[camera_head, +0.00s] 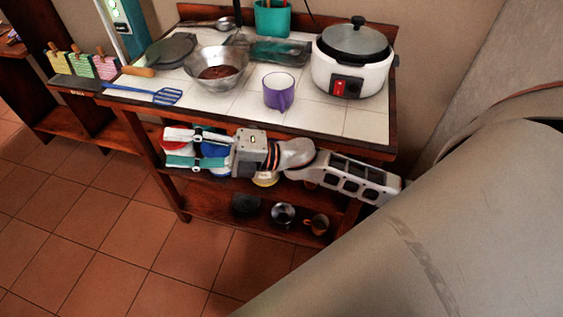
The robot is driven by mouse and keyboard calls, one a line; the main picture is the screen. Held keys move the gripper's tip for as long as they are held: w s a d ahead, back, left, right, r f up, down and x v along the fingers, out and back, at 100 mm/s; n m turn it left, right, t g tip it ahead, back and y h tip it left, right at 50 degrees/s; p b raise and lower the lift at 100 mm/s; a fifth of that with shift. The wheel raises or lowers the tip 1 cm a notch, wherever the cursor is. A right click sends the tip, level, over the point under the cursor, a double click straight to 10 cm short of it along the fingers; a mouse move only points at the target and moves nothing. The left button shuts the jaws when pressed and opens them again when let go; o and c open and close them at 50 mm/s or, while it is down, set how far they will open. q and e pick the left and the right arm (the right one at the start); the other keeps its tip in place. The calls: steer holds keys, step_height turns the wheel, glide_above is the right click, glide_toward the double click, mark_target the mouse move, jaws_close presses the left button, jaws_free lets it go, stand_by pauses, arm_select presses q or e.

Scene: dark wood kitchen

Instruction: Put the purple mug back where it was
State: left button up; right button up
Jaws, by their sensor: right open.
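The purple mug (279,92) stands upright on the white tiled counter (230,112), right of the metal bowl and left of the rice cooker. Its handle faces the front. My right gripper (168,149) is in front of the counter's front edge and lower than the mug, with its fingers pointing left. It is open and apart from the mug. My left gripper is not in view.
A metal bowl (215,68) with brown contents, a blue slotted spatula (145,93), a white rice cooker (351,63) and a teal utensil holder (272,18) share the counter. Bare tiles lie in front of the mug. Cups and bowls stand on the lower shelf (212,203).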

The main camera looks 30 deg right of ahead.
steer(key=s+d+f+m+t+h, duration=0.1)
steer(key=d+f+m+t+h, duration=0.25)
steer(key=f+m+h, duration=0.45)
steer(key=s+d+f+m+t+h, duration=0.25)
steer(key=d+f+m+h, duration=0.2)
steer(key=f+m, duration=0.65)
arm_select(q)
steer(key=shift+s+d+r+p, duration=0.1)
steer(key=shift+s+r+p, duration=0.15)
steer(key=shift+p, duration=0.5)
arm_select(e)
steer(key=s+d+f+m+g+h, duration=0.2)
steer(key=s+f+m, duration=0.2)
steer(key=s+f, duration=0.2)
steer(key=s+d+f+m+g+h, duration=0.1)
steer(key=s+d+f+m+g, duration=0.1)
steer(key=s+f, duration=0.5)
steer(key=shift+s+d+f+m+g+h, duration=0.2)
steer(key=shift+d+f+m+g+h, duration=0.3)
steer(key=shift+m, duration=0.6)
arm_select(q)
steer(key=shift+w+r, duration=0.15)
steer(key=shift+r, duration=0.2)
arm_select(e)
steer(key=shift+a+f, duration=0.15)
steer(key=shift+f, duration=0.05)
